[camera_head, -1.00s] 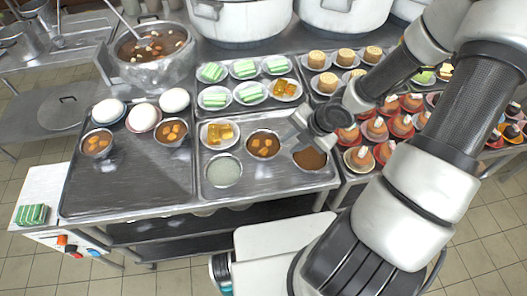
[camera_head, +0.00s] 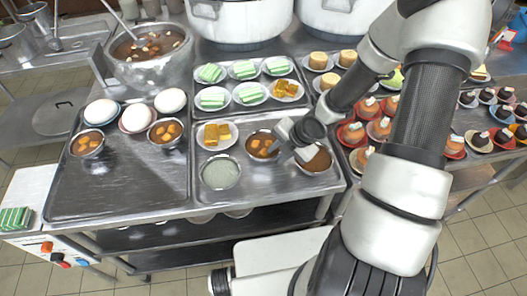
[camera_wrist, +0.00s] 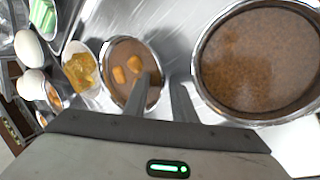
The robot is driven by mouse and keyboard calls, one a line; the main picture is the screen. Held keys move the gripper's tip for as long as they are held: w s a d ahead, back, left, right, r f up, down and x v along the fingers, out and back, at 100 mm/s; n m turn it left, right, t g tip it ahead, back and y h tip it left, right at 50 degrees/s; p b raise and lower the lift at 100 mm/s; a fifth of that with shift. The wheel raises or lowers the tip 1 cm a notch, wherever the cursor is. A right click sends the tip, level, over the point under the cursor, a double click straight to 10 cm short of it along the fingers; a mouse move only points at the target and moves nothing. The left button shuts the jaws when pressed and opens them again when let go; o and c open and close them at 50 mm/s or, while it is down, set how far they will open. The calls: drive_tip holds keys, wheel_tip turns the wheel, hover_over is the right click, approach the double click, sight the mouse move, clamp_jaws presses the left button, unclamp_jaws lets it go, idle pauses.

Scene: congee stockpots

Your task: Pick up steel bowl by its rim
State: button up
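Several steel bowls stand on the steel trays. One with brown liquid and orange pieces (camera_head: 262,145) is left of my gripper (camera_head: 297,147); it also shows in the wrist view (camera_wrist: 121,88). A plain brown-filled bowl (camera_head: 316,160) is at the right, large in the wrist view (camera_wrist: 262,62). A pale-filled bowl (camera_head: 220,174) is in front. My gripper (camera_wrist: 162,88) is open. In the wrist view its left finger overlaps the orange-piece bowl's near right rim; its right finger is in the gap between the two bowls. I cannot tell whether either finger touches.
Plates of yellow cake (camera_head: 217,134) and green cakes (camera_head: 248,94) are close behind and left. Two more brown bowls (camera_head: 87,144) (camera_head: 164,133) and white buns (camera_head: 102,112) are on the left tray (camera_head: 120,185). Cupcakes (camera_head: 379,129) crowd the right. Large pots (camera_head: 238,22) stand behind.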

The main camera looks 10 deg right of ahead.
clamp_jaws()
